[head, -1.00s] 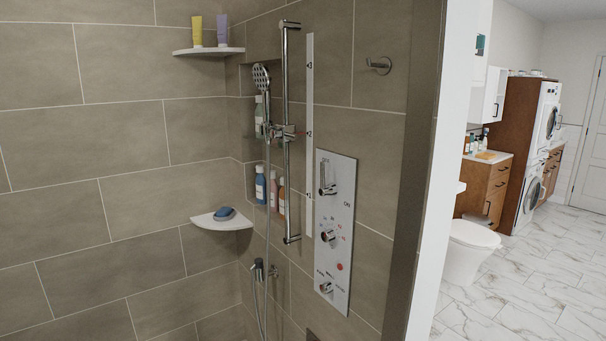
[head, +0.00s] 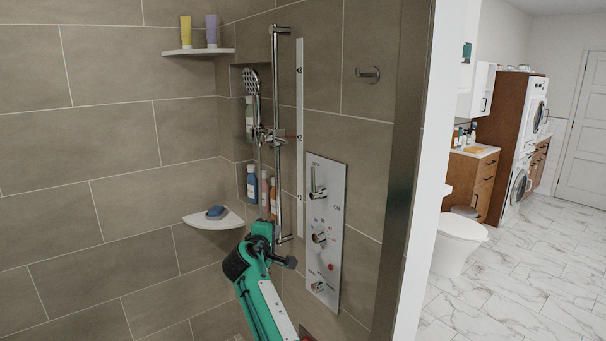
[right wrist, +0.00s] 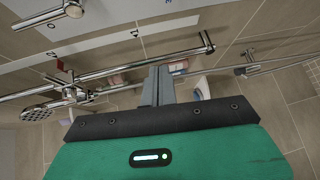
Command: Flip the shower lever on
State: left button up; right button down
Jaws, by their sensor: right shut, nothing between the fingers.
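The shower lever (head: 317,190) is a chrome handle at the top of a pale control panel (head: 338,190). It points up toward the OFF mark, with ON printed lower right. A chrome handle, apparently this lever (right wrist: 48,17), shows at the top left of the right wrist view. My right gripper (head: 262,228) is raised in front of the slide bar, left of and below the lever and apart from it. Its grey fingers (right wrist: 158,75) are shut and empty; in the head view I cannot make them out clearly. My left gripper is not in view.
The vertical slide bar (head: 278,110) and hand shower (head: 250,85) stand left of the panel. Below the lever are a middle knob (head: 319,238) and a lower knob (head: 318,286). A corner shelf (head: 212,222) holds a blue item. A wall edge (head: 397,170) bounds the right.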

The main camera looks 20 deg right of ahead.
notch_tip(320, 180, up, 14)
jog(key=s+m+h, duration=0.1)
jog(key=s+h, duration=0.1)
jog(key=shift+d+r+h, duration=0.2)
jog(key=shift+d+h, duration=0.1)
jog(key=shift+h, duration=0.1)
jog(key=shift+w+d+p, duration=0.1)
jog(key=shift+w+p, duration=0.05)
jog(key=shift+p, duration=0.15)
jog(key=w+d+p, duration=0.4)
jog(key=d+p, duration=0.3)
jog(key=d, duration=0.1)
jog(key=shift+d, duration=0.15)
jog(key=shift+f, duration=0.1)
